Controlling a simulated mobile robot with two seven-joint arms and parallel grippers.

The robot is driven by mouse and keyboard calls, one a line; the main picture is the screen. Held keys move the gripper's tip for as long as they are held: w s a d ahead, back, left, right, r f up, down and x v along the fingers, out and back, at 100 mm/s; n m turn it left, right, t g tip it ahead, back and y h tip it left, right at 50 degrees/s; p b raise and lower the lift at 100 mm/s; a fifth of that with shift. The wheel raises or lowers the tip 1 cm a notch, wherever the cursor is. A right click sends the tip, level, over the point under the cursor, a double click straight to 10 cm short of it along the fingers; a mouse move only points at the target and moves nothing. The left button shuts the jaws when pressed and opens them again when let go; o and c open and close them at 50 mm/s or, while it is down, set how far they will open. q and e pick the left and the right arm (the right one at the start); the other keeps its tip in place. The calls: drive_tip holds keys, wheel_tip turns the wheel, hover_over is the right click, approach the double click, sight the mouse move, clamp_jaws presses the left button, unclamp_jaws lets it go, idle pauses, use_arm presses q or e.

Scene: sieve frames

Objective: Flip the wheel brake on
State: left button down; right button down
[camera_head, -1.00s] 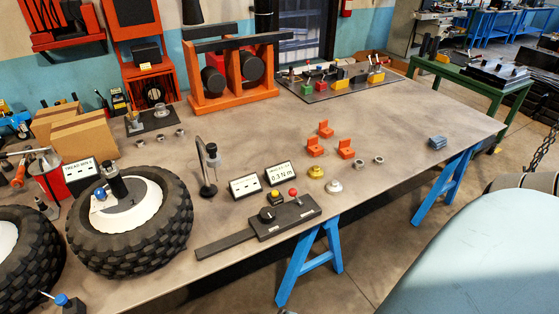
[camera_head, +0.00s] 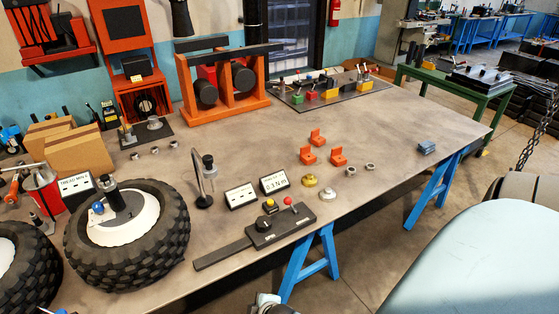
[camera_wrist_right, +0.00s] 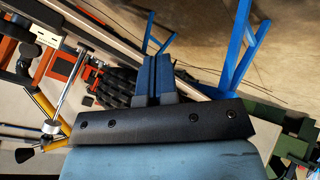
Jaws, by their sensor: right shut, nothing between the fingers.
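A large black tyre (camera_head: 150,262) with a white hub lies flat at the left. On its hub are a black upright cylinder (camera_head: 112,195) and a blue ball (camera_head: 97,208). I cannot tell which part is the wheel brake. My right gripper (camera_wrist_right: 155,58) is shut and empty in the right wrist view, apart from these things. My left gripper is not in view.
Two display boxes (camera_head: 241,196) (camera_head: 273,182) and a lamp-like stand (camera_head: 205,182) are behind the control box. Orange brackets (camera_head: 317,137) and small rings (camera_head: 370,167) lie to the right. An orange frame (camera_head: 225,85) stands at the back.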

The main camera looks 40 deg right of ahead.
drive_tip(key=w+d+n+g+h+p, duration=0.1)
drive_tip(key=w+d+n+g+h, duration=0.25)
drive_tip(key=w+d, duration=0.45)
drive_tip(key=w+d+r+n+g+h+p, duration=0.2)
drive_tip(key=w+d+r+n+g+h, duration=0.3)
drive_tip(key=w+r, duration=0.6)
drive_tip(key=shift+w+d+r+g+h, duration=0.3)
drive_tip(key=shift+d+r+h, duration=0.2)
drive_tip(key=shift+d+h, duration=0.7)
drive_tip(key=shift+a, duration=0.1)
drive_tip(key=shift+f, duration=0.1)
